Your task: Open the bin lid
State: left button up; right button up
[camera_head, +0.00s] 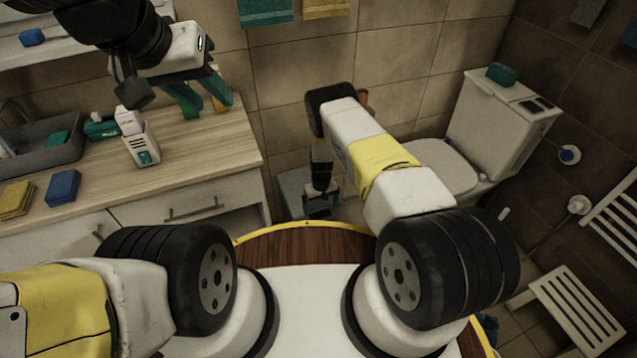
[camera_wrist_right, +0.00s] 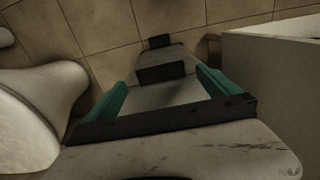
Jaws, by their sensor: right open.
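The grey bin (camera_head: 292,183) stands on the floor between the counter and the toilet, partly hidden behind my right arm and gripper. My right gripper (camera_head: 322,206) is over or beside it, pointing down, with its teal fingers apart and empty. In the right wrist view my right gripper (camera_wrist_right: 168,86) shows its two teal fingers spread. A grey surface with dark blocks, seemingly the bin (camera_wrist_right: 175,92), lies between and beyond them; contact cannot be told. My left gripper (camera_head: 204,106) hangs above the counter at the upper left, its teal fingers apart.
The wooden counter (camera_head: 205,145) holds a white bottle (camera_head: 141,148), a blue sponge (camera_head: 63,187) and a grey basin (camera_head: 40,145). The toilet (camera_head: 440,165) stands right of my right arm. A slatted stool (camera_head: 570,310) is at lower right. The tiled wall is close behind.

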aim_at(321, 216)
jog(key=shift+f, duration=1.9)
jog(key=c, duration=2)
jog(key=shift+g, duration=0.7)
jog(key=r, duration=0.2)
jog(key=w+r, duration=0.1)
jog(key=r, duration=0.3)
jog(key=shift+w+a+r, duration=0.25)
jog(key=shift+w+r, duration=0.1)
jog(key=shift+r, duration=0.05)
jog(key=w+a+r, duration=0.2)
jog(key=w+r, duration=0.3)
jog(key=r, duration=0.4)
jog(key=shift+w+r, duration=0.2)
jog(key=shift+w, duration=0.2)
